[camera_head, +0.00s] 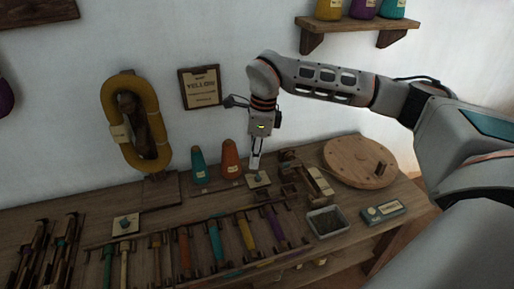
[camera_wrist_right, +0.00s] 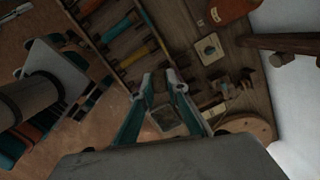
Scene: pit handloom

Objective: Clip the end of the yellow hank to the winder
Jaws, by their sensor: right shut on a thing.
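The yellow hank (camera_head: 107,101) hangs as a thick loop on a wooden wall holder, with a pale tag on its left side. I cannot make out its loose end. A round wooden wheel with a short peg, seemingly the winder (camera_head: 345,158), lies at the bench's right end; it shows in the right wrist view (camera_wrist_right: 262,128). My right gripper (camera_head: 254,166) points down over the bench, right of the orange cone and left of the wheel. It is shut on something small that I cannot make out. My left gripper is not in view.
A teal cone (camera_head: 199,166) and an orange cone (camera_head: 231,160) stand at the back. A rack of coloured bobbins (camera_head: 215,241) runs along the front. A dark-filled tray (camera_head: 327,222) and a grey box (camera_head: 383,211) sit front right. A card reading YELLOW (camera_head: 202,88) hangs on the wall.

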